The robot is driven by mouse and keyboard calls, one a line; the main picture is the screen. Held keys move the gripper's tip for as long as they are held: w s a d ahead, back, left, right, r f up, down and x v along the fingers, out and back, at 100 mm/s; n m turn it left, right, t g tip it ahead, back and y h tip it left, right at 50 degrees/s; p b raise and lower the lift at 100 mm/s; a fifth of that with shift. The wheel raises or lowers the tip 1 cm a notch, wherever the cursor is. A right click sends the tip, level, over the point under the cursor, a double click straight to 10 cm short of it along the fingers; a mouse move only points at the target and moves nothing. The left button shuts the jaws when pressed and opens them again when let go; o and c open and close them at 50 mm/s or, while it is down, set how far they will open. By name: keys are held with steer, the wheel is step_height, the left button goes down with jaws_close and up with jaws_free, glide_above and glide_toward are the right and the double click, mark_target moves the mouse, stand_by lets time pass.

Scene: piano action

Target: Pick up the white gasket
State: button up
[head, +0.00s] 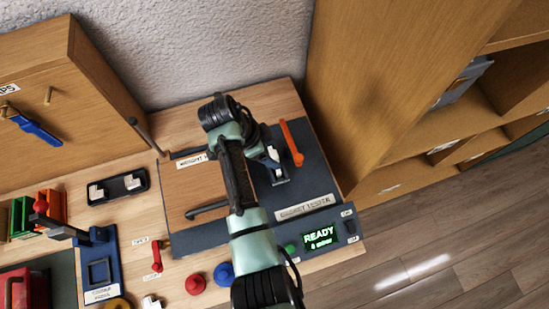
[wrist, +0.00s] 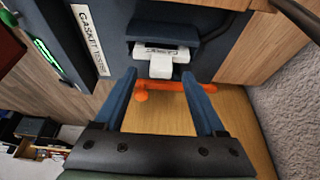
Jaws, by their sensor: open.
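A white gasket (wrist: 162,62) sits in the dark slot of the gasket tester (wrist: 118,35), its stem pointing toward my gripper in the wrist view. My gripper (wrist: 159,75) is open, with one blue finger on each side of the gasket's stem. The fingers appear apart from it, and nothing is held between them. In the head view the white gasket (head: 272,153) shows small beside my gripper, partly hidden by my arm. Other white pieces lie in a black tray (head: 118,198) at the left and near the table's front edge (head: 151,302).
An orange lever (wrist: 172,87) crosses just beyond the fingertips and also shows upright in the head view (head: 291,143). A lit READY panel (head: 320,237) is at the tester's front. A wooden cabinet (head: 365,85) stands close on the right; a grey wall is behind.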

steer(key=shift+x, duration=1)
jaws_close()
